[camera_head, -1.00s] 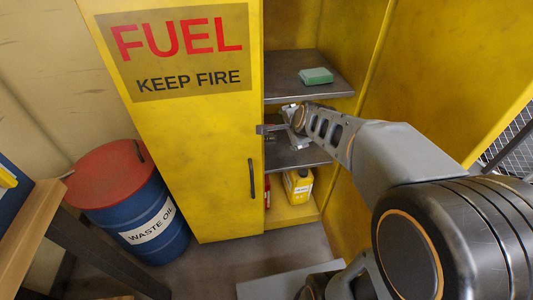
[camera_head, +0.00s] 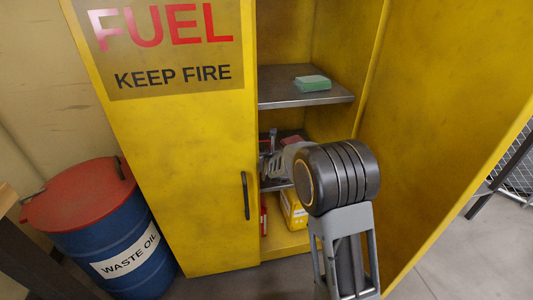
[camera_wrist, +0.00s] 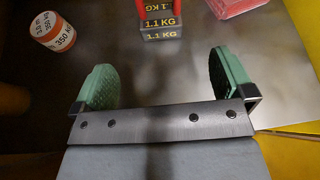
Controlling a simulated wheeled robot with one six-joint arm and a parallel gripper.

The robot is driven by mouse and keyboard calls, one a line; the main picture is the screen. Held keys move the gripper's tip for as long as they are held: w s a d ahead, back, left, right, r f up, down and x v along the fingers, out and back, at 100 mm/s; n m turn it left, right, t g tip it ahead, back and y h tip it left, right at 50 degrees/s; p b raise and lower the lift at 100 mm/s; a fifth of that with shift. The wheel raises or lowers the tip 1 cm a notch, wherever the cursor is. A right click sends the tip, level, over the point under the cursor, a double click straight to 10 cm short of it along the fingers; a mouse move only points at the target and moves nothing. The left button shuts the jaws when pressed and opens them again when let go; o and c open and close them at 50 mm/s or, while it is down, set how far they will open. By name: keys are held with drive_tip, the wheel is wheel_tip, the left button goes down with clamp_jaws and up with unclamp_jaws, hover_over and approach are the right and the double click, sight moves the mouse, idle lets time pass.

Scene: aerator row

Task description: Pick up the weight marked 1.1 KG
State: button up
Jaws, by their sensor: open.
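The weight marked 1.1 KG (camera_wrist: 162,25) is a dark block with yellow lettering and red upright parts. It stands on the grey shelf at the top middle of the wrist view, cut off by the frame edge. My gripper (camera_wrist: 163,80) is open and empty, its two green pads spread wide. The weight lies ahead of the pads, between their lines and apart from them. In the head view my gripper (camera_head: 270,155) reaches into the cabinet at the middle shelf, partly hidden by my arm and the door. I cannot make out the weight there.
An orange-and-white roll marked 350 (camera_wrist: 53,31) stands left of the weight, and a red item (camera_wrist: 235,5) lies right. The yellow cabinet door (camera_head: 165,170) stands left of my arm. The upper shelf (camera_head: 290,95) holds a green block (camera_head: 312,83). A blue drum (camera_head: 110,235) stands outside.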

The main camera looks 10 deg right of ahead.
drive_tip(key=shift+w+a+f+m, duration=0.15)
drive_tip(key=shift+w+f+m, duration=0.15)
drive_tip(key=shift+f, duration=0.1)
drive_tip(key=b, duration=0.1)
approach(264, 149)
drive_tip(key=x, duration=0.3)
drive_tip(key=shift+w+a+f, duration=0.15)
drive_tip(key=shift+w+a, duration=0.1)
drive_tip(key=shift+w, duration=0.1)
drive_tip(key=shift+d+b+x, duration=0.15)
drive_tip(key=shift+b+x, duration=0.2)
drive_tip(key=shift+x, duration=0.95)
drive_tip(key=shift+d+b+x, duration=0.15)
drive_tip(key=shift+b+x, duration=0.15)
drive_tip(key=shift+x, duration=1.75)
drive_tip(key=shift+a, duration=0.1)
